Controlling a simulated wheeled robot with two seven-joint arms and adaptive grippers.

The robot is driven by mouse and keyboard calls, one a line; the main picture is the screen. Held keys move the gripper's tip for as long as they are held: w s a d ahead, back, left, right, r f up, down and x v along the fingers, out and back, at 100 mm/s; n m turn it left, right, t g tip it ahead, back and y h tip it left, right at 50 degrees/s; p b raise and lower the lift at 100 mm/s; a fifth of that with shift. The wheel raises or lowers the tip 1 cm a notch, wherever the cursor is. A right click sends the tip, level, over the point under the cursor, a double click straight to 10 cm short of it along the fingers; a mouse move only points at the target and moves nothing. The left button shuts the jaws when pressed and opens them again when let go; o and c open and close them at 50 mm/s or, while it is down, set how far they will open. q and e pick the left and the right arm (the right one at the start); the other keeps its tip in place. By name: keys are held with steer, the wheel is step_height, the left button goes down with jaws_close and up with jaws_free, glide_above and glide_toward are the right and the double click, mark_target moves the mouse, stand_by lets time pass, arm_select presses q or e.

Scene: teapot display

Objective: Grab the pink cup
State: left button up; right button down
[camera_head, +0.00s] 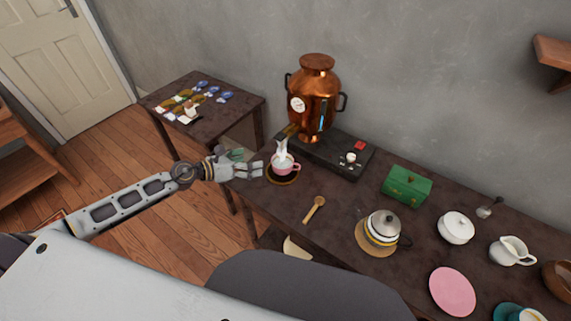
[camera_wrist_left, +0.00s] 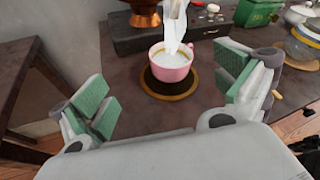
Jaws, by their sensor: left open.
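The pink cup (camera_head: 286,168) stands upright on a dark round coaster (camera_head: 283,180) with a lighter rim, below the copper urn's spout. In the left wrist view the cup (camera_wrist_left: 171,67) is ahead, between the spread fingers, and holds a pale liquid. A white steam-like plume rises from it. My left gripper (camera_head: 250,168) is open and empty, just left of the cup in the head view. In the left wrist view its green-padded fingers (camera_wrist_left: 165,92) are wide apart and do not touch the cup. My right gripper is not in view.
A copper urn (camera_head: 315,92) stands behind the cup on a black base (camera_head: 335,155). A wooden spoon (camera_head: 314,208), glass teapot (camera_head: 382,228), green box (camera_head: 407,184) and pink plate (camera_head: 452,291) lie to the right. A side table (camera_head: 235,103) with small items stands left.

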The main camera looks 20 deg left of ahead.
arm_select(q)
steer(key=m, duration=0.2)
steer(key=s+f+m+g, duration=0.1)
steer(key=m, duration=0.1)
steer(key=shift+d, duration=0.3)
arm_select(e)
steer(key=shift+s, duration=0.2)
arm_select(q)
steer(key=shift+s, duration=0.1)
steer(key=shift+p+x, duration=0.5)
steer(key=shift+x, duration=2.95)
steer(key=shift+w+d+f, duration=0.15)
steer(key=shift+w+d, duration=0.4)
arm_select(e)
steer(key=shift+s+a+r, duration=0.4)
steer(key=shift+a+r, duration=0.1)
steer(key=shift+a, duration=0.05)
